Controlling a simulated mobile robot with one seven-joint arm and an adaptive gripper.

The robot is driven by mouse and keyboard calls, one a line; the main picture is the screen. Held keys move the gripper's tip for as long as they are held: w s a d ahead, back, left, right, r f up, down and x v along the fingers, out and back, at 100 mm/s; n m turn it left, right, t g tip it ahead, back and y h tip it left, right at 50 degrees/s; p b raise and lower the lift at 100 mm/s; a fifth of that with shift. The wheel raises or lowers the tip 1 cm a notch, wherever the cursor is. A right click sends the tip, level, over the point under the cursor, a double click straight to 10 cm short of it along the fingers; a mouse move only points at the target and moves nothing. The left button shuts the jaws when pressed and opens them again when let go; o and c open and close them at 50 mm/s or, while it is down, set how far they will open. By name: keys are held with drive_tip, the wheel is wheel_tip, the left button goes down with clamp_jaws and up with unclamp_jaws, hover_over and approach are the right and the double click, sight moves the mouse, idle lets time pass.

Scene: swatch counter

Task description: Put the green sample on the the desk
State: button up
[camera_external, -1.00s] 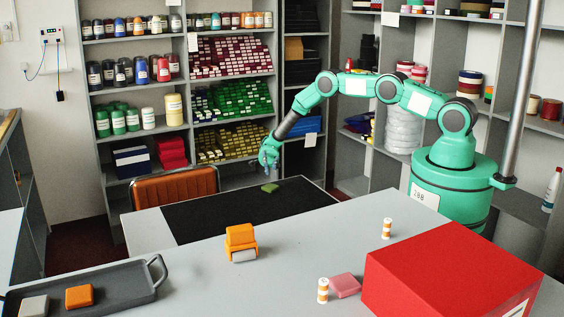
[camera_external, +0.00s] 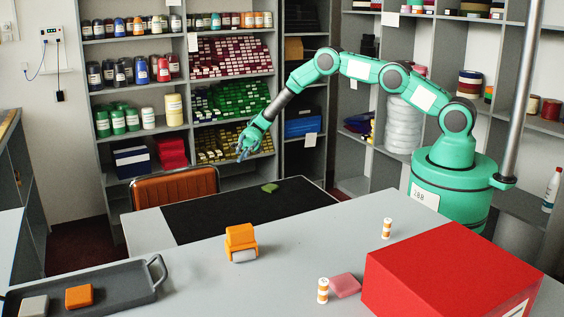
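The green sample (camera_external: 269,188) is a small flat piece lying on the black mat (camera_external: 215,214) near its back edge. The mat lies on the grey desk (camera_external: 310,232). My gripper (camera_external: 241,156) is in the air above and to the left of the sample, in front of the shelf and near the top of the orange chair. It is apart from the sample, and nothing shows in its fingers. Its fingers are too small to tell whether they are open or shut.
An orange dispenser (camera_external: 241,243) stands on the desk in the middle. A large red box (camera_external: 450,280), a pink block (camera_external: 345,285) and two small striped spools (camera_external: 323,291) are at the right. A dark tray (camera_external: 120,290) is at the left front. An orange chair (camera_external: 176,188) stands behind the desk.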

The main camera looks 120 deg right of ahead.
drive_tip(key=w+a+r+m+t+h, duration=0.2)
drive_tip(key=w+a+r+m+h, duration=0.2)
drive_tip(key=w+r, duration=0.75)
drive_tip(key=w+a+r+m+t+h, duration=0.2)
drive_tip(key=w+a+r+m+h, duration=0.15)
drive_tip(key=w+r, duration=0.85)
drive_tip(key=s+a+r+m+h, duration=0.35)
drive_tip(key=a+r+m, duration=0.2)
drive_tip(key=r, duration=0.55)
drive_tip(key=s+a+r+m+h, duration=0.2)
drive_tip(key=a+r+m+h, duration=0.3)
drive_tip(key=r, duration=0.7)
drive_tip(key=s+a+r+m+g+h, duration=0.25)
drive_tip(key=s+a+m, duration=0.55)
drive_tip(key=s+a, duration=0.75)
drive_tip(key=s+a+f+m+g+y, duration=0.1)
drive_tip(key=s+a+f, duration=0.3)
drive_tip(key=s, duration=0.8)
drive_tip(key=s+a+f+m+g+y, duration=0.2)
drive_tip(key=s+a+f, duration=0.3)
drive_tip(key=s+a, duration=0.4)
drive_tip(key=s+a+f+m+g+y, duration=0.2)
drive_tip(key=s+a, duration=0.5)
drive_tip(key=s, duration=0.8)
wheel_tip(320, 180, down, 2)
drive_tip(key=shift+s+a+f+m+g, duration=0.25)
drive_tip(key=shift+s+m+g, duration=0.15)
drive_tip(key=shift+m+g, duration=0.4)
